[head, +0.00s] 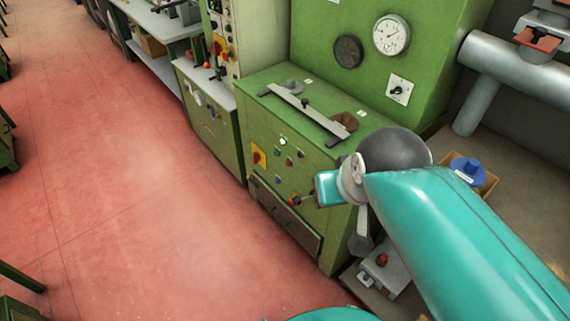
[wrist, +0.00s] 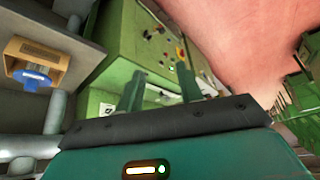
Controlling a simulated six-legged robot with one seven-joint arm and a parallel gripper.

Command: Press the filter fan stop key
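The green control cabinet (head: 262,125) stands right of centre in the head view. Its front panel carries several small coloured buttons (head: 278,163) and a red-and-yellow switch (head: 259,157). I cannot read which button is the filter fan stop key. The panel also shows at the top of the wrist view, with small buttons (wrist: 163,52) beyond my fingers. My gripper (wrist: 160,68) has its two fingers spread apart with nothing between them. In the head view, my teal wrist is in front of the cabinet's right side and hides part of it. The fingertips look apart from the buttons.
A metal bar (head: 305,112) lies on the cabinet top. A taller green cabinet with a round gauge (head: 391,35) rises behind. A cardboard box (wrist: 38,62) with a blue item is at the wrist view's left. The red floor (head: 130,190) is clear on the left.

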